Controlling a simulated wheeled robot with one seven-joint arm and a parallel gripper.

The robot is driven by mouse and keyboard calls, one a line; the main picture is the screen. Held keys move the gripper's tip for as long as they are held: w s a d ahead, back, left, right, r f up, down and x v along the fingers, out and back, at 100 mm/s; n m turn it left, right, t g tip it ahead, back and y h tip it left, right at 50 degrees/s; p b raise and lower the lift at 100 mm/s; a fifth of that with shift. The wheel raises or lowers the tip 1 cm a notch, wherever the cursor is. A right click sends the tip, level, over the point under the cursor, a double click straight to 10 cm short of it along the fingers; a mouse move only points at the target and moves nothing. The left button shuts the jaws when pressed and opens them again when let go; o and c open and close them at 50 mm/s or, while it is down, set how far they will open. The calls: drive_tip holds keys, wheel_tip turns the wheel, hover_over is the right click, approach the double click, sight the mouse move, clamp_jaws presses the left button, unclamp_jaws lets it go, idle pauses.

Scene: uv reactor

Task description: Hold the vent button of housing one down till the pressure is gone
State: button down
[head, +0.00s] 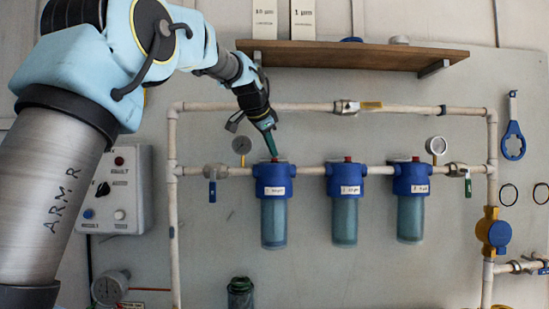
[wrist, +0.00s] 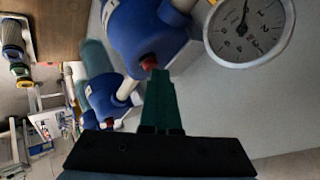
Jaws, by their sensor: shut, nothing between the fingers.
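Housing one (head: 273,182) is the leftmost of three filter housings, with a blue cap and a clear bluish bowl. Its red vent button is mostly hidden by my fingertips in the head view; in the wrist view the red button (wrist: 148,62) shows at the tip of my fingers. My gripper (head: 273,154) points down at the top of the cap, its green fingers shut and empty. They also show in the wrist view (wrist: 158,75). I cannot tell whether they press the button or only touch it. A round gauge (wrist: 248,32) is beside the cap; its reading is unclear.
The other two housings (head: 343,180) (head: 408,178) stand to the right on the same white pipe. A wooden shelf (head: 355,56) is above. A valve with a blue handle (head: 212,190) is left of housing one. A control box (head: 116,190) is further left.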

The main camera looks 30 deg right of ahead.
drive_tip(key=shift+r+p, duration=0.8)
drive_tip(key=shift+r, duration=0.05)
wheel_tip(320, 180, up, 5)
drive_tip(key=p, duration=0.4)
idle(0.4)
